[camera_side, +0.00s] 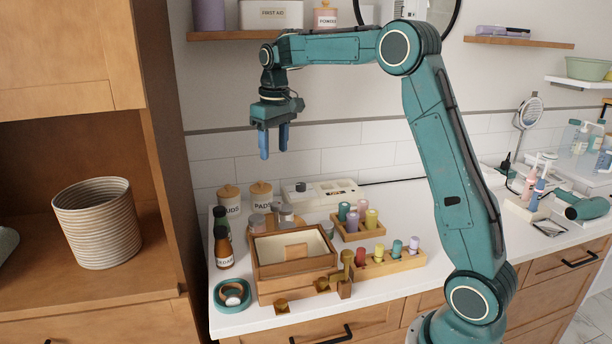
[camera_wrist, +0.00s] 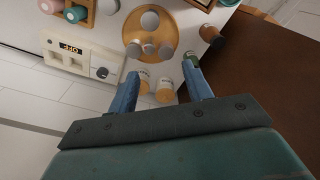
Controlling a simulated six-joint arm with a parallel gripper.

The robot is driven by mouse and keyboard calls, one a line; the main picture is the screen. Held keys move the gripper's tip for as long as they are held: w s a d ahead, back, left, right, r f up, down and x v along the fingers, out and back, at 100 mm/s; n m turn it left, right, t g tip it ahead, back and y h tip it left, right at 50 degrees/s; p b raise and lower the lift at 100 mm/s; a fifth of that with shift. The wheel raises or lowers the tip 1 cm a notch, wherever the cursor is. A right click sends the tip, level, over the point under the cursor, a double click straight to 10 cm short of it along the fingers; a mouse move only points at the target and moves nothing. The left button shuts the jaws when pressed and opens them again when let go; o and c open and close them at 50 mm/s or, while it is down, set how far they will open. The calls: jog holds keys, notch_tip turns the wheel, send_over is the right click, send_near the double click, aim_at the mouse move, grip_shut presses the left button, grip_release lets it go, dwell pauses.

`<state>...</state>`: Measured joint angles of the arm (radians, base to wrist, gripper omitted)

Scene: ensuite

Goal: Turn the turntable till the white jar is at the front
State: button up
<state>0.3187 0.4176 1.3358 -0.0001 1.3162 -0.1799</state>
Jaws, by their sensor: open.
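The turntable (camera_wrist: 172,28) is a round tan wooden disc with several small jars on it, seen from above in the wrist view. The jars have pale or grey tops, such as one jar (camera_wrist: 150,20) on the disc; I cannot tell which is the white jar. In the side view the jars (camera_side: 258,222) stand behind a wooden box, which hides much of the disc. My gripper (camera_side: 274,152) is open and empty, pointing down high above the counter behind the turntable. Its blue fingers (camera_wrist: 160,70) also show in the wrist view, apart from the disc.
Two wooden-lidded canisters (camera_side: 261,195) stand behind the turntable. The wooden box (camera_side: 295,268) is in front. A peg rack (camera_side: 392,264), a small tray (camera_side: 358,234) and a white device (camera_side: 318,190) lie right. A cabinet (camera_side: 155,150) rises left.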

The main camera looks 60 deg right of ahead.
send_over(276, 203)
notch_tip(276, 203, down, 4)
jog(key=shift+f+g, duration=0.1)
jog(key=shift+g, duration=0.3)
notch_tip(276, 203, down, 14)
jog(key=shift+a+r, duration=0.1)
dwell(0.5)
grip_shut()
